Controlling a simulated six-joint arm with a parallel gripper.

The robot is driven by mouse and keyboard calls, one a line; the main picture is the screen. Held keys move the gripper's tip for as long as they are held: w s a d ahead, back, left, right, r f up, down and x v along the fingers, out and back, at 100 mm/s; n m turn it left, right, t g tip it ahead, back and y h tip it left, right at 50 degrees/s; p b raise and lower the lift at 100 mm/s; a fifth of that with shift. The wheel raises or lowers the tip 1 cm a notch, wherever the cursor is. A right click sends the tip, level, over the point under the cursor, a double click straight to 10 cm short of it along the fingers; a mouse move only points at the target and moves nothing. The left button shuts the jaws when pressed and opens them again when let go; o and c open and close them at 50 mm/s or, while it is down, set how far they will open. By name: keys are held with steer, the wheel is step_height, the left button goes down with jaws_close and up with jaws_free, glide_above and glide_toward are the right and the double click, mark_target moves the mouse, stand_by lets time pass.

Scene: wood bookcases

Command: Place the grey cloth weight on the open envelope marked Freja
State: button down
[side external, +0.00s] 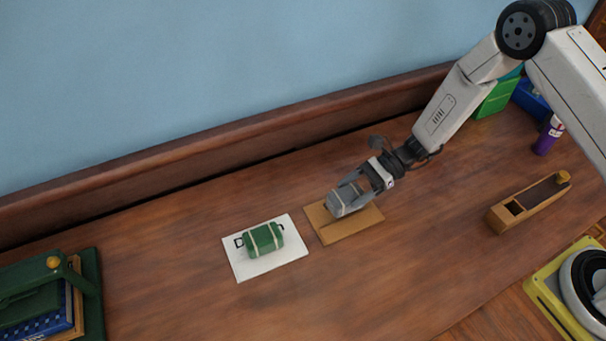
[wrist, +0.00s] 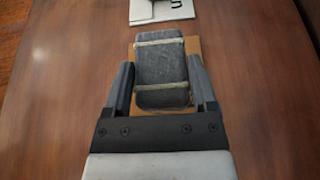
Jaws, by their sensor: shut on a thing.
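The grey cloth weight (side external: 345,200), bound with pale bands, is held between the fingers of my gripper (side external: 355,188). It is over a brown envelope (side external: 348,232) lying on the wood surface; whether it touches the envelope I cannot tell. In the wrist view the grey weight (wrist: 162,75) fills the space between my gripper's fingers (wrist: 160,88) and hides most of the brown envelope (wrist: 193,46). A white envelope (side external: 270,267) with dark lettering lies to the left, with a green banded weight (side external: 263,240) on it. The name on the brown envelope is hidden.
A wooden block tool (side external: 530,202) and a purple bottle (side external: 548,135) stand to the right. A raised wooden ledge (side external: 200,145) runs along the back. The front middle surface is clear.

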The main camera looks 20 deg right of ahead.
steer(key=shift+f, duration=0.95)
steer(key=shift+f, duration=0.35)
jaws_free()
steer(key=shift+f, duration=0.1)
steer(key=shift+r, duration=0.45)
steer(key=v, duration=1.2)
